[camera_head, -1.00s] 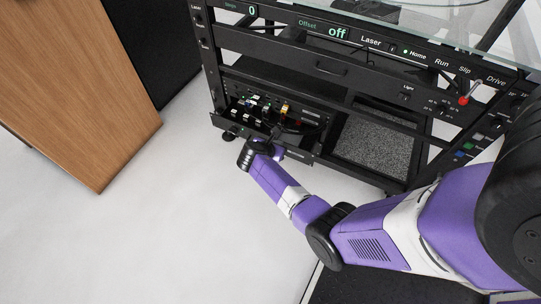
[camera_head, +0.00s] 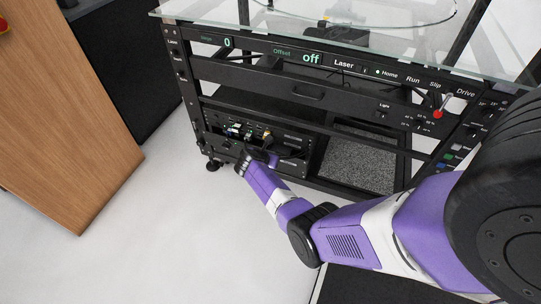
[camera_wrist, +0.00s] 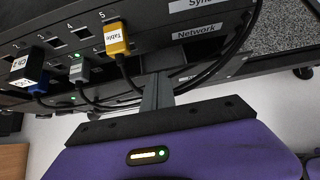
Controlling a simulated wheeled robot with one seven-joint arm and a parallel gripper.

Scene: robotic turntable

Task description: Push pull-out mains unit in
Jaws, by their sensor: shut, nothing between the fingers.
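The pull-out mains unit (camera_head: 222,142) is the dark box with plugs in the lower left bay of the black turntable frame. Its front looks nearly in line with the frame; whether it is fully in I cannot tell. My gripper (camera_head: 268,154) is at the unit's front, right of its middle. In the wrist view my shut, empty fingers (camera_wrist: 157,92) point at the unit's panel (camera_wrist: 60,22), just below and right of a yellow plug (camera_wrist: 117,38). They seem to meet the panel; the exact contact is hidden among cables.
Black cables (camera_wrist: 205,72) hang close around my fingers. A grey plug (camera_wrist: 79,70) and a blue plug (camera_wrist: 27,70) sit to the left. A grey speckled panel (camera_head: 355,160) lies right of the unit. A wooden cabinet (camera_head: 60,120) stands left; the floor between is clear.

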